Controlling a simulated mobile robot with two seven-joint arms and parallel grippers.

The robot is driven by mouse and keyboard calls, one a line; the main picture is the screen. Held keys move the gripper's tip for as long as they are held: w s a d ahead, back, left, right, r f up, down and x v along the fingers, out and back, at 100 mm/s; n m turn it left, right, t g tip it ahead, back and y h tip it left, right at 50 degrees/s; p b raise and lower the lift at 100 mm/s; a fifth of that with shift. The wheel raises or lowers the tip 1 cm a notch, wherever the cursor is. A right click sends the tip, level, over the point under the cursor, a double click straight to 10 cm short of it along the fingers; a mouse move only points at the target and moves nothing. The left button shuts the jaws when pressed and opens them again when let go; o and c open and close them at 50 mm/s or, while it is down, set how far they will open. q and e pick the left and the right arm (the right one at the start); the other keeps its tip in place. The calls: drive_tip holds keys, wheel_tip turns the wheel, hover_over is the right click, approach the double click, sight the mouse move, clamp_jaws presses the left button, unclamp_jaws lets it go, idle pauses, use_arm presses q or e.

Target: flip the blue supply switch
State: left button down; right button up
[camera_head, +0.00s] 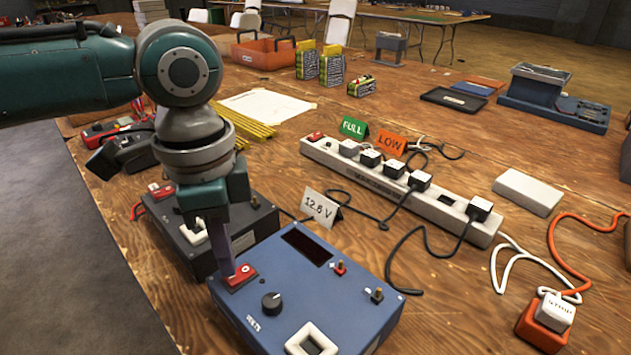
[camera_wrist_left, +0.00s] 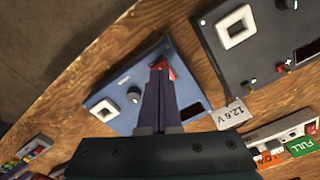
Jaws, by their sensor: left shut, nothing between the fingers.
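The blue supply (camera_head: 311,285) stands on the wooden table at the front, with a dark display, a black knob and a red rocker switch (camera_head: 240,277) on its top left. It also shows in the wrist view (camera_wrist_left: 124,90), with part of the red switch (camera_wrist_left: 165,68) visible beside my fingertips. My left gripper (camera_head: 231,268) is shut with nothing between its fingers. It points down with its tips at the red switch; I cannot tell whether they touch it. The fingers (camera_wrist_left: 159,75) hide part of the switch. The right gripper is not in view.
A 12.6 V card (camera_head: 321,205) stands behind the blue supply. A white power strip (camera_head: 340,170) with several plugs and loose cables lies further right.

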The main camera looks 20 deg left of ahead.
use_arm(q)
drive_tip(key=shift+f+b, duration=0.5)
drive_tip(key=shift+f, duration=0.45)
idle(0.3)
wheel_tip(320, 180, up, 7)
drive_tip(key=p, duration=0.8)
drive_tip(key=shift+r+p, duration=0.1)
drive_tip(key=shift+p, duration=0.25)
